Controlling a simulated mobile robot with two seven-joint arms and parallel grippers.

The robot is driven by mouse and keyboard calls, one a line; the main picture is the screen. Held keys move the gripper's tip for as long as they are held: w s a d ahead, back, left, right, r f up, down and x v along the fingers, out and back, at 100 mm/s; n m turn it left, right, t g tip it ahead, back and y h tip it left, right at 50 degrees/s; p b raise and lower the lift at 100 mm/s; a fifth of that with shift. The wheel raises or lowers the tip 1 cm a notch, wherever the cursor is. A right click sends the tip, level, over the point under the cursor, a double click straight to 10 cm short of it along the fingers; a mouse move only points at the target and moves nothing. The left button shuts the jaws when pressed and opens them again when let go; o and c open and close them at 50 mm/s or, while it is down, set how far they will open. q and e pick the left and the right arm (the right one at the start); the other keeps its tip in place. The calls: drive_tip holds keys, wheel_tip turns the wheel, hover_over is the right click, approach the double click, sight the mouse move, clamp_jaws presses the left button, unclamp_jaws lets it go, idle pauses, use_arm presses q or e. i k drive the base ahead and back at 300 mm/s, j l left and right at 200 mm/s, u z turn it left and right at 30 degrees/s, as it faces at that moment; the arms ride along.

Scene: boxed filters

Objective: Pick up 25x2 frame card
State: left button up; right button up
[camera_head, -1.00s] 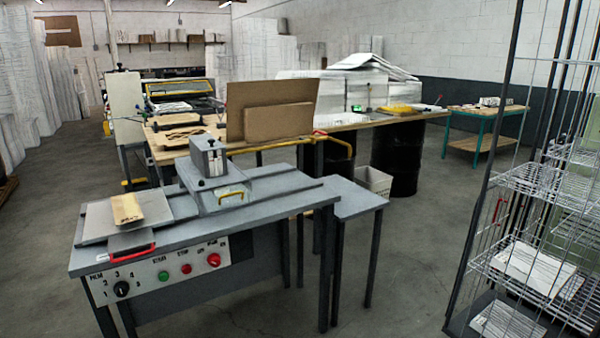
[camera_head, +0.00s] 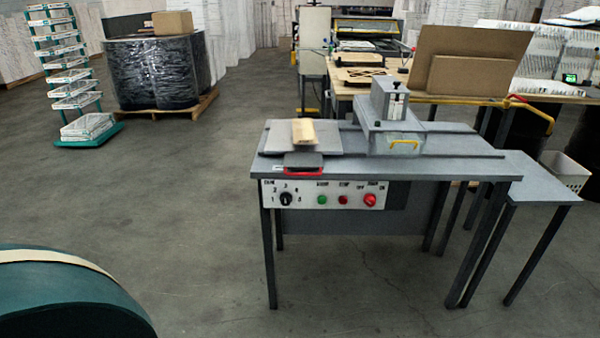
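No label for a 25x2 frame card is readable, so I cannot tell for sure which thing it is. Brown cut-out card pieces (camera_head: 362,75) lie on the wooden-topped table behind the grey machine, and they look like card frames. A small tan block or card stack (camera_head: 303,131) rests on the flat plate at the left of the grey machine table (camera_head: 400,168). Two large brown cardboard sheets (camera_head: 470,68) stand upright behind the machine. Neither of my grippers is in view.
A teal rack (camera_head: 65,75) with white stacks stands at the back left, beside a black-wrapped pallet load (camera_head: 150,75). A teal rounded object (camera_head: 70,305) fills the bottom left corner. A white crate (camera_head: 566,170) is at the right. The floor at left centre is clear.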

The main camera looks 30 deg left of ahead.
sight(304, 130)
drive_tip(key=i+j, duration=0.75)
drive_tip(key=i+j+u, duration=0.05)
